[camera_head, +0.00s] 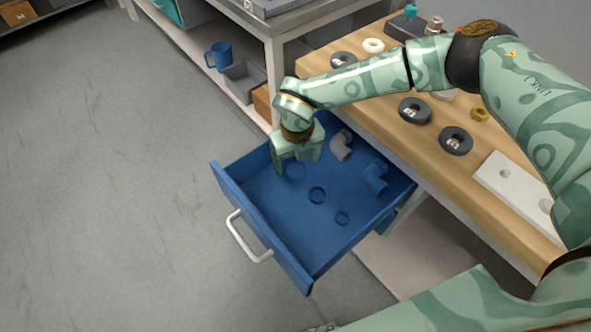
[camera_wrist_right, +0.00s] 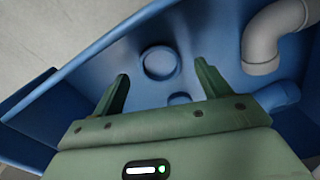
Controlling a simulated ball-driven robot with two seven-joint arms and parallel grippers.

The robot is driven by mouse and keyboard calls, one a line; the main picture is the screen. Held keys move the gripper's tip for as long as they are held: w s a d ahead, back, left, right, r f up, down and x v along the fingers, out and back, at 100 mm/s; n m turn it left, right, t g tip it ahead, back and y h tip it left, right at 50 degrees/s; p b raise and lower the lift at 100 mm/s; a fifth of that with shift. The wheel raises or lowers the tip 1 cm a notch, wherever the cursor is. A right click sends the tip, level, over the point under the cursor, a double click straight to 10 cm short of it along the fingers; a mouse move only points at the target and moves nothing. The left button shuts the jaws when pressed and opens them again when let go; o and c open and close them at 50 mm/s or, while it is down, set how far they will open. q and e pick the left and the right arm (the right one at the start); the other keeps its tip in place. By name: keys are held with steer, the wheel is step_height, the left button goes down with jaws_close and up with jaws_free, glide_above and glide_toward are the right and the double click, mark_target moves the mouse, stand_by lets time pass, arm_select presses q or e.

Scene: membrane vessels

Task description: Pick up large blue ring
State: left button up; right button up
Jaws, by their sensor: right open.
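The large blue ring (camera_head: 297,177) lies on the floor of the open blue drawer, partly covered by my right gripper in the head view. In the right wrist view, a large blue ring (camera_wrist_right: 141,66) shows between and beyond the two fingers. My right gripper (camera_head: 299,165) is open and empty, pointing down over the drawer; its fingers also show in the wrist view (camera_wrist_right: 161,70). I cannot tell its exact height above the ring. My left gripper is not in view.
The drawer (camera_head: 258,232) also holds a grey elbow pipe (camera_head: 341,146) and a blue elbow pipe (camera_head: 376,177). Its walls surround the rings. The wooden bench (camera_head: 385,128) beside it carries dark rings (camera_head: 456,140) and a white plate (camera_head: 512,187).

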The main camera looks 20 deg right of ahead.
step_height(320, 180, down, 2)
steer(key=shift+f, duration=0.2)
steer(key=shift+r, duration=0.2)
steer(key=shift+c, duration=0.3)
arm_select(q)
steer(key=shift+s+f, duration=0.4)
arm_select(e)
steer(key=c, duration=1)
